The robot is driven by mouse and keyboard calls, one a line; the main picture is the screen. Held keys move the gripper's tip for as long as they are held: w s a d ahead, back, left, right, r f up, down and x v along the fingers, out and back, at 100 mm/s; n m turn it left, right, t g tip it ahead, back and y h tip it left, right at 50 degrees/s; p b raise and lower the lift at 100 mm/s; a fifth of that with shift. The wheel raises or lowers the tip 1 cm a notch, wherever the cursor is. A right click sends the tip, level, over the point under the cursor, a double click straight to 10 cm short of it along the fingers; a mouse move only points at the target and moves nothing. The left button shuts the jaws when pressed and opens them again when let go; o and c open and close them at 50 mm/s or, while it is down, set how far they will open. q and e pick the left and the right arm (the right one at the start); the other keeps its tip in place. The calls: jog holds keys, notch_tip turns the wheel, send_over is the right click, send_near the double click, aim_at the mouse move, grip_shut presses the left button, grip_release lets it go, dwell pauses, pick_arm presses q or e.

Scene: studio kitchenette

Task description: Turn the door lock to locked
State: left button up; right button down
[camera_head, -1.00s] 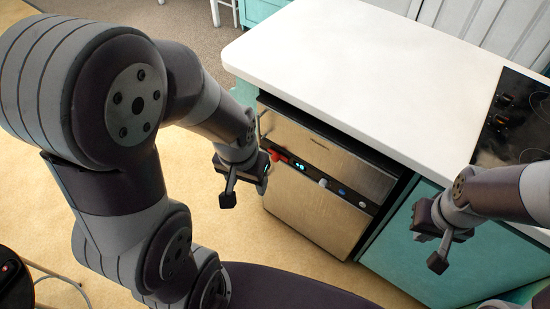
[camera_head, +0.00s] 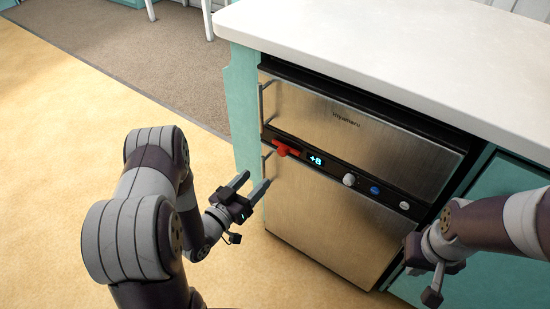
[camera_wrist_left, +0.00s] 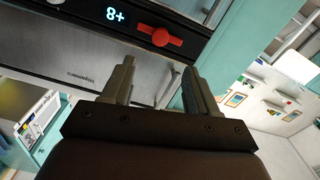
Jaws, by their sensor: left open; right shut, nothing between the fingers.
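The door lock is a red handle (camera_head: 286,149) on the black control strip of a steel under-counter appliance (camera_head: 335,210). In the head view it lies roughly along the strip, left of a lit "+8" display (camera_head: 315,160). My left gripper (camera_head: 252,184) is open and empty, just below and left of the red handle, apart from it. In the left wrist view the red handle (camera_wrist_left: 160,36) shows beyond and between the two fingers (camera_wrist_left: 155,85). My right gripper (camera_head: 430,285) is at the lower right by the appliance's right edge; its fingertips are hard to make out.
A silver knob (camera_head: 349,180), a blue button (camera_head: 375,190) and a pale button (camera_head: 404,205) sit right of the display. Vertical bar handles stand at the appliance's left edge. The white countertop (camera_head: 400,55) overhangs above. Open floor (camera_head: 60,140) lies to the left.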

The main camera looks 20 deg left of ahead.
aim_at(281, 153)
pick_arm(q)
jog(key=b+x, duration=0.2)
jog(key=x, duration=0.9)
jog(key=shift+w+f, duration=0.1)
jog(key=shift+w, duration=0.15)
jog(key=c, duration=1)
